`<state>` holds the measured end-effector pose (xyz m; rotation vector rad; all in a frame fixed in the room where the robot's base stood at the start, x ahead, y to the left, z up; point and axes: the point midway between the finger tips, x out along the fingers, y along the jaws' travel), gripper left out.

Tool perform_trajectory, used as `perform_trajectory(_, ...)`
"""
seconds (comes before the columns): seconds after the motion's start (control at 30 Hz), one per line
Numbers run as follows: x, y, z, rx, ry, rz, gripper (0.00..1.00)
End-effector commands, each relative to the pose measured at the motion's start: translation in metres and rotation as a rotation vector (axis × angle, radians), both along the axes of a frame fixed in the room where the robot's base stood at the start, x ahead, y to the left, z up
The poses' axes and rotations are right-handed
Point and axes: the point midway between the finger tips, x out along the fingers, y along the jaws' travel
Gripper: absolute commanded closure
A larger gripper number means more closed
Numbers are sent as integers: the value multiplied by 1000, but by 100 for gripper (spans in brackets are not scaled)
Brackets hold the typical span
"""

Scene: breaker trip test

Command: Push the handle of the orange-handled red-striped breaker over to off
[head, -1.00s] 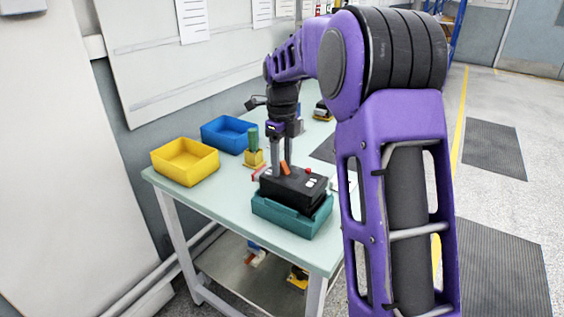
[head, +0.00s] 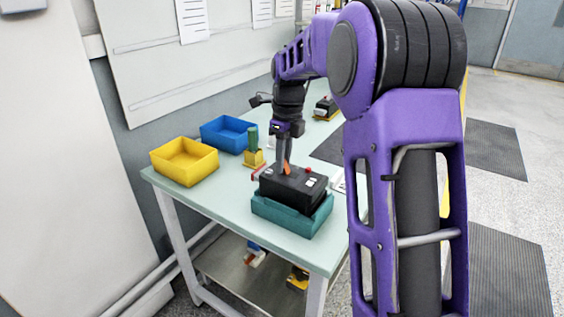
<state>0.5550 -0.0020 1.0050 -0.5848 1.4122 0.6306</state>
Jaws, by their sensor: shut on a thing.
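The black breaker (head: 293,188) sits flat on a teal box (head: 290,217) near the front of the table. Its orange handle (head: 287,168) sticks up from the top, with a red button and white labels to its right. A small red and white bit shows at its left end; I cannot make out a red stripe on the body. My gripper (head: 284,167) points straight down at the breaker's top, its fingers close together and shut on the orange handle. The fingers partly hide the handle, so its exact tilt is unclear.
A yellow bin (head: 184,162) and a blue bin (head: 226,134) stand at the left. A green-topped yellow block (head: 253,158) stands behind the breaker. Another dark device (head: 326,107) is at the far end. My own arm covers the table's right side. The front left tabletop is clear.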

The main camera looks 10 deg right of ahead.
Motion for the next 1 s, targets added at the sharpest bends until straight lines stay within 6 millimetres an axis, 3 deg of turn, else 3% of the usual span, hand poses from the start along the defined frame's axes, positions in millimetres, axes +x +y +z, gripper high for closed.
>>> perform_trajectory(1.0, -32, -33, -5, 594, -593, -9, 100)
